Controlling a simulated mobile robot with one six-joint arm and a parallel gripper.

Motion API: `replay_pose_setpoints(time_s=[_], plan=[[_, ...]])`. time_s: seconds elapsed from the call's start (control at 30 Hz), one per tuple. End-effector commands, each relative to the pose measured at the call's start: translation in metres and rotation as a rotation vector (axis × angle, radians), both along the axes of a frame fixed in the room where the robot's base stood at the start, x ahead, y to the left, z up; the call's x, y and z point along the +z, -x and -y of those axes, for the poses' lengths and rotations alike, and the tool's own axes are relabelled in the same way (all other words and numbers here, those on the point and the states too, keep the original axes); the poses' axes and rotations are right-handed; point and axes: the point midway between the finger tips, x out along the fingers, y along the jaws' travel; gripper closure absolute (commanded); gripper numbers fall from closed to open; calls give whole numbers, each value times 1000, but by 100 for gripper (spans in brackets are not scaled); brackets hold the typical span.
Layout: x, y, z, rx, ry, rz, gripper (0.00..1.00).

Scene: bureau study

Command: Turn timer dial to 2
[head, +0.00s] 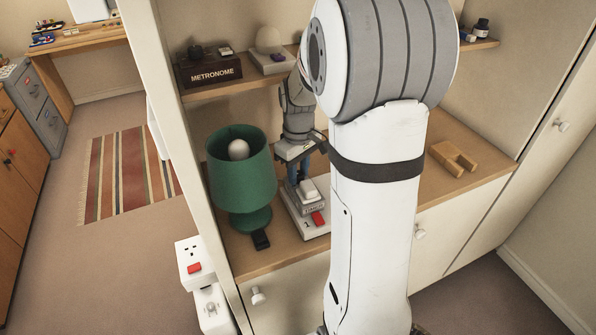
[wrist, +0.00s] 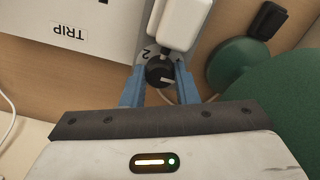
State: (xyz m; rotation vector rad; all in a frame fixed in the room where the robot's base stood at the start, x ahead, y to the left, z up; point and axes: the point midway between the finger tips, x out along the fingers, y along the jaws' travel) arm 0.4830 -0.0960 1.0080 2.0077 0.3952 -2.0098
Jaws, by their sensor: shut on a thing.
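The timer dial (wrist: 157,75) is a small dark knob with a pale pointer line, in the wrist view. The pale mark appears toward its lower right; a printed "2" (wrist: 146,55) shows at its upper left. My gripper (wrist: 160,84) has its blue fingers closed on the dial, one on each side. In the head view my gripper (head: 299,180) points down at the white timer unit (head: 316,230) on the wooden counter. The unit has a red switch (head: 318,218) and a white plug block (head: 309,190); the dial is hidden there by my gripper.
A green lamp (head: 240,180) stands close left of my gripper, with a small black switch (head: 261,240) by its base. A shelf above holds a metronome box (head: 210,72). A wooden block (head: 453,158) lies right on the counter. A socket strip (head: 189,258) is at lower left.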

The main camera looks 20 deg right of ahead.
Motion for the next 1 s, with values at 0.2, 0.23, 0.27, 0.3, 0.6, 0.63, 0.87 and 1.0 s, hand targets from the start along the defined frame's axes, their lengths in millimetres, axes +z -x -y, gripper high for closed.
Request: replay_pose_setpoints(time_s=[0.2, 0.23, 0.27, 0.3, 0.6, 0.63, 0.87, 1.0], plan=[[0, 0, 0, -182, 0, 2, 96], [0, 0, 0, -205, 0, 2, 96], [0, 0, 0, -229, 0, 2, 96], [0, 0, 0, -258, 0, 2, 96], [0, 0, 0, -423, 1, 2, 96], [0, 0, 0, -434, 1, 2, 96], [1, 0, 0, -481, 1, 2, 96], [1, 0, 0, -489, 1, 2, 96]])
